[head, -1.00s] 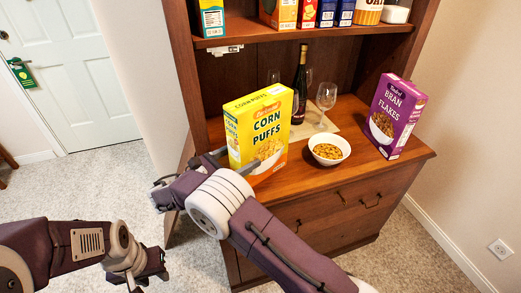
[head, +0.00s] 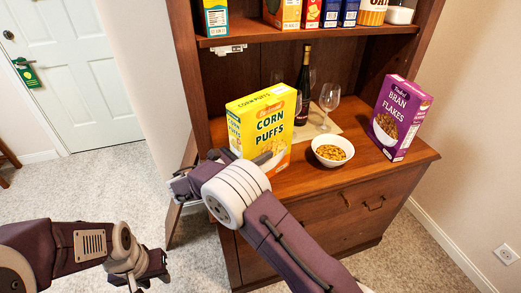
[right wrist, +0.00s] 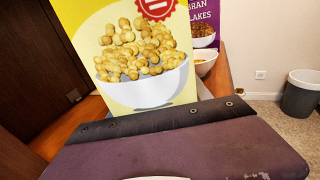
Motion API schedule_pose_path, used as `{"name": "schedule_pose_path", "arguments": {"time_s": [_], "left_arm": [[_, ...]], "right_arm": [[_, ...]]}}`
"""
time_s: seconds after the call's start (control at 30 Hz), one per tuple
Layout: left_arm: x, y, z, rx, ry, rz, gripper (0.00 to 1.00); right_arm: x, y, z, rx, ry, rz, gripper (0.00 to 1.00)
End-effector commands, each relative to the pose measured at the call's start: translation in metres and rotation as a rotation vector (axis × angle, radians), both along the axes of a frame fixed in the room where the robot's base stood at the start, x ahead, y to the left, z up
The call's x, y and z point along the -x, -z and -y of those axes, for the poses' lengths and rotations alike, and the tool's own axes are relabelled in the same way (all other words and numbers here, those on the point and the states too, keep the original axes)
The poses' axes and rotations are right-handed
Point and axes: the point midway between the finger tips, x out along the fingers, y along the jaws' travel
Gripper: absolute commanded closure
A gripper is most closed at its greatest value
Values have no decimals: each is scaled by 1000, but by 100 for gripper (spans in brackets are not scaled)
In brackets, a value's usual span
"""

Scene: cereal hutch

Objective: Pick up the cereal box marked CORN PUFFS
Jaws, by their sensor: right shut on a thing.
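The yellow CORN PUFFS box (head: 268,118) stands upright on the left part of the hutch counter. My right gripper (head: 242,160) is shut on its lower part; my own wrist and arm hide the box's bottom left. In the right wrist view the box (right wrist: 150,95) fills the middle, its printed bowl facing the camera, right behind the dark gripper edge. I cannot tell whether the box touches the counter. My left gripper (head: 148,270) hangs low at the left, away from the hutch, with nothing visible in it; its jaw opening is unclear.
A white cereal bowl (head: 333,151), a wine glass (head: 328,102) and a dark bottle (head: 303,88) stand close right of the box. A purple BRAN FLAKES box (head: 398,118) stands at the right end. The loaded shelf (head: 310,36) is above. Open floor lies left.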

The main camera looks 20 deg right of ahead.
Motion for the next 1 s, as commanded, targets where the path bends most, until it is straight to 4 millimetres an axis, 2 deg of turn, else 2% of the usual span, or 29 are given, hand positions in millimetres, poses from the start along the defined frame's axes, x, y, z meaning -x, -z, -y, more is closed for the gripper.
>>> {"name": "schedule_pose_path", "arguments": {"time_s": [0.17, 0.37, 0.7, 0.83, 1.0], "left_arm": [[0, -6, 0, 0, 0, 0, 64], [0, -18, 0, 0, 0, 0, 64], [0, -32, 0, 0, 0, 0, 64], [0, -35, 0, 0, 0, 0, 64], [0, -36, 0, 0, 0, 0, 64]], "right_arm": [[0, -13, 0, -1, 0, 3, 100], [1, -48, 2, 0, 1, 3, 100], [47, -93, 70, -1, 3, 2, 100], [58, -105, 87, 0, 2, 2, 100], [64, -110, 96, 0, 0, 1, 100]]}}
